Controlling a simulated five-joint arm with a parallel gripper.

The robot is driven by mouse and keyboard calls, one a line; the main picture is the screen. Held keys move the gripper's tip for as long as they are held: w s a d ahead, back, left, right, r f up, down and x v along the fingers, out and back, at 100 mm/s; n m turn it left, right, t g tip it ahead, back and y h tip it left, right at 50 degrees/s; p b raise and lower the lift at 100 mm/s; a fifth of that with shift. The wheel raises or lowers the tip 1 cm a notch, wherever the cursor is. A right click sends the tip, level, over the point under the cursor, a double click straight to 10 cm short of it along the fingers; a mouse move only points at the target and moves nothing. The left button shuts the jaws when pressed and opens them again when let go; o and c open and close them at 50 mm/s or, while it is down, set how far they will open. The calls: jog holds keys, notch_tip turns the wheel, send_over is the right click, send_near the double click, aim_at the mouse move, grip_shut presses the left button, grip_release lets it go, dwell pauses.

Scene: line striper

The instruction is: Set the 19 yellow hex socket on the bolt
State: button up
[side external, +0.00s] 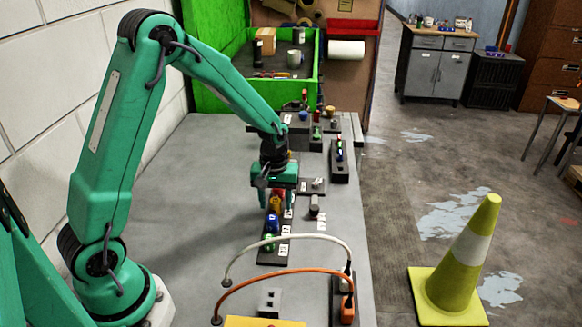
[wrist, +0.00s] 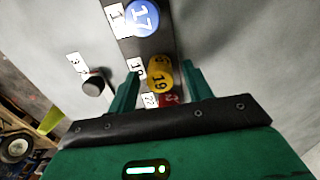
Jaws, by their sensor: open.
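The yellow socket (wrist: 158,77), marked 19, stands in a dark rack between a blue socket (wrist: 142,17) marked 17 and a red socket (wrist: 170,99). My gripper (wrist: 160,75) is open, with one finger on each side of the yellow socket and a small gap to each. In the side external view, my gripper (side external: 276,196) is down over the rack, and the yellow socket (side external: 274,205) shows partly behind it. A dark upright post (wrist: 93,84) with a label stands left of the rack in the wrist view; it may be the bolt. It also shows in the side view (side external: 314,208).
A green socket (side external: 269,242) stands at the rack's near end. White and orange arched cables (side external: 290,238) cross the table in front. Other small tool holders (side external: 339,160) lie farther back. The table left of the rack is clear. A green bin (side external: 215,102) stands behind.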

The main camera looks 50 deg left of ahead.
jog(key=c, duration=0.9)
jog(key=shift+r, duration=0.85)
jog(key=shift+r, duration=1.85)
jog(key=shift+w, duration=0.15)
jog(key=w+r+n, duration=0.1)
jog(key=w, duration=0.4)
jog(key=w+r+n, duration=0.1)
jog(key=w+n, duration=0.1)
jog(key=w, duration=0.3)
jog(key=w+a+r+n, duration=0.1)
jog(key=w, duration=0.4)
jog(key=shift+a+r+n, duration=0.1)
jog(key=shift+r+n, duration=0.05)
jog(key=shift+n, duration=0.15)
